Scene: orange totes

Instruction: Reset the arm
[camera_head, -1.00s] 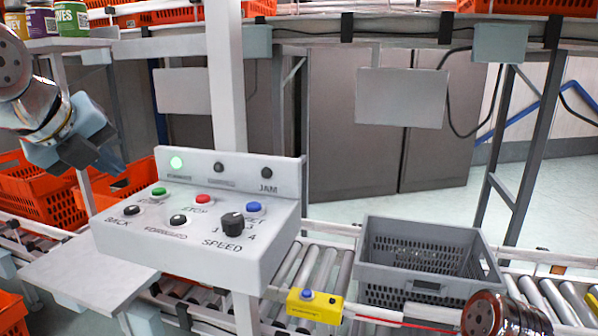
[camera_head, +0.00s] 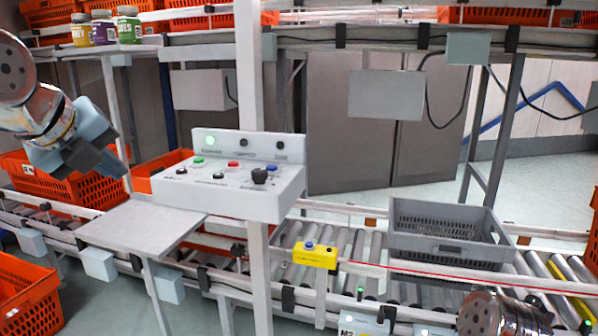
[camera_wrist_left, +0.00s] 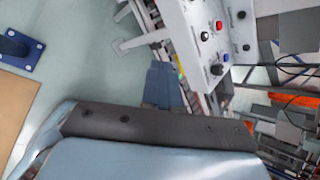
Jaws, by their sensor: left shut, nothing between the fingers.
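My left gripper (camera_head: 119,172) is at the left of the head view, raised in front of the orange totes. It is shut and empty, its fingers pointing down and to the right. In the left wrist view its fingertips (camera_wrist_left: 165,85) show together near the middle. Part of my right arm (camera_head: 500,312) shows at the bottom right of the head view, but its gripper is out of view. The white control panel (camera_head: 245,203) stands to the right of my left gripper, apart from it. Its green lamp is lit. The panel also shows in the left wrist view (camera_wrist_left: 205,40).
A grey crate (camera_head: 445,240) sits on the roller conveyor (camera_head: 330,245). A yellow box with a blue button (camera_head: 315,257) is on the conveyor's near rail. An empty grey side table (camera_head: 140,228) stands below my left gripper. Orange totes (camera_head: 65,190) and several jars (camera_head: 104,28) are at the left.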

